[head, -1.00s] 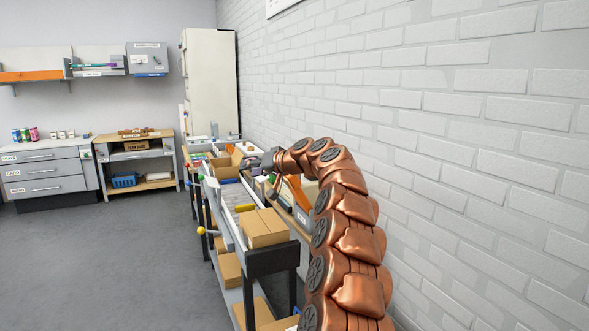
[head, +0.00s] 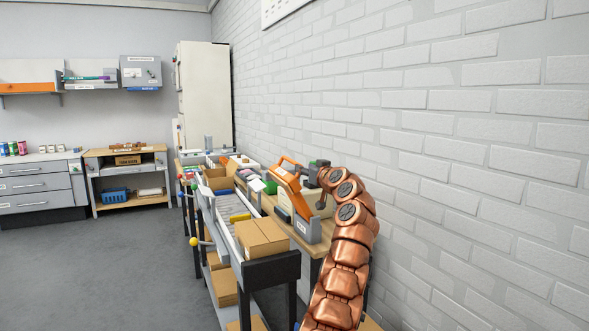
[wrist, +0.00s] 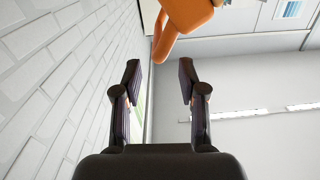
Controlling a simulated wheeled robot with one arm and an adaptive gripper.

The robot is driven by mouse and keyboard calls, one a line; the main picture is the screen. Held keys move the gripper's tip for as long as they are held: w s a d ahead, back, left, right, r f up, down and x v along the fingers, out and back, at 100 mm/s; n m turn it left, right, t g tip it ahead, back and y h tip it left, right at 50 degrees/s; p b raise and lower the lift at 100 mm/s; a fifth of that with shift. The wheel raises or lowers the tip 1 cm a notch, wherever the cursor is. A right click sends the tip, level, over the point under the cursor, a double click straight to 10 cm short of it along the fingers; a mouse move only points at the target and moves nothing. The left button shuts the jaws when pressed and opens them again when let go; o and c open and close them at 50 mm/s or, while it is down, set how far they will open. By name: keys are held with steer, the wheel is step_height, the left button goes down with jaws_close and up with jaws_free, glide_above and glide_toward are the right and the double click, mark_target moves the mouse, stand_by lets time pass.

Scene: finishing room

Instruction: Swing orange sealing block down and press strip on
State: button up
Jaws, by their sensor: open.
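The orange sealing block (head: 288,180) stands raised and tilted above a grey base (head: 306,229) on the wooden bench by the wall. In the wrist view an orange part (wrist: 182,22) shows at the top, beyond the fingertips and apart from them. My gripper (wrist: 160,72) is open with nothing between its fingers. In the head view my gripper (head: 315,172) is small, just right of the orange part, with the arm curving up from below. I cannot make out the strip.
Several small items crowd the bench's far end. The brick wall (head: 440,150) is close on the right. The floor (head: 110,265) at left is clear.

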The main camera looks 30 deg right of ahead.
steer(key=shift+w+d+r+p, duration=0.15)
steer(key=shift+w+p, duration=0.5)
steer(key=shift+w, duration=0.55)
steer(key=shift+w+d+p, duration=0.1)
steer(key=shift+w+p, duration=0.55)
steer(key=shift+w, duration=0.5)
steer(key=shift+w+d+p, duration=0.15)
steer(key=shift+w+p, duration=0.3)
steer(key=shift+w, duration=0.1)
steer(key=shift+w+p, duration=0.75)
steer(key=shift+w, duration=0.15)
steer(key=shift+w, duration=0.1)
steer(key=shift+c, duration=0.3)
jaws_close()
